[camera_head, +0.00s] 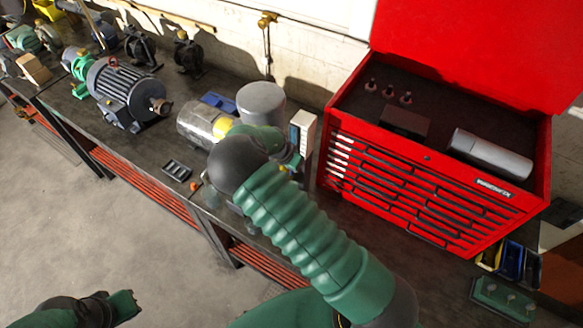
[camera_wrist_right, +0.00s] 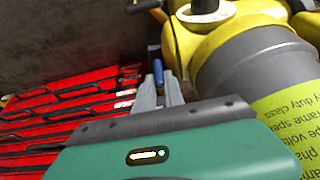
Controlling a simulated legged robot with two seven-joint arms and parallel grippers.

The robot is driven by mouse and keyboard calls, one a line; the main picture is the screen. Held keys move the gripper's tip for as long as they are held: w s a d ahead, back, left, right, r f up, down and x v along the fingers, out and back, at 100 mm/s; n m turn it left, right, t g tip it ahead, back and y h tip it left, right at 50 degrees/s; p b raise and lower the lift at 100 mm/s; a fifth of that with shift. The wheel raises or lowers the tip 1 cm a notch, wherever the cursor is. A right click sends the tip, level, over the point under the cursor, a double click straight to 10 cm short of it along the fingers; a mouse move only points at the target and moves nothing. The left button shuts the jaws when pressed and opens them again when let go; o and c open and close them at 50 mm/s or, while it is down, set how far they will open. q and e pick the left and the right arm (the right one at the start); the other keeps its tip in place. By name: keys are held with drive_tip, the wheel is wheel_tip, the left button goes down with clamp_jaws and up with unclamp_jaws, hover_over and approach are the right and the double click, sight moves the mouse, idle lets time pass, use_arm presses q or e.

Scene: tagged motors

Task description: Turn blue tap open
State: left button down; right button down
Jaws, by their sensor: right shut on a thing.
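In the right wrist view my right gripper (camera_wrist_right: 165,88) has its two grey fingers closed around a small blue piece, which looks like the handle of the blue tap (camera_wrist_right: 157,72). The rest of the tap is hard to make out beside the yellow fitting. In the head view my right arm reaches to the bench and hides its fingers and the tap. My left gripper (camera_head: 123,305) is low at the left, over the floor and away from the bench; its jaw opening is not clear.
A yellow and grey motor body (camera_wrist_right: 260,65) is close to the right fingers. In the head view a silver motor (camera_head: 200,125) and a grey cylinder (camera_head: 261,103) stand near my right arm. An open red tool chest (camera_head: 420,185) is to the right, a large motor (camera_head: 122,90) to the left.

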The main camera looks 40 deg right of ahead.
drive_tip(key=shift+s+a+f, duration=0.25)
drive_tip(key=shift+a+f, duration=0.05)
drive_tip(key=shift+f, duration=0.05)
drive_tip(key=c, duration=1.6)
unclamp_jaws()
drive_tip(key=shift+o, duration=0.8)
drive_tip(key=shift+r, duration=0.1)
drive_tip(key=shift+w+r, duration=0.1)
drive_tip(key=b+v, duration=0.4)
drive_tip(key=v, duration=1.3)
drive_tip(key=shift+w+d, duration=0.1)
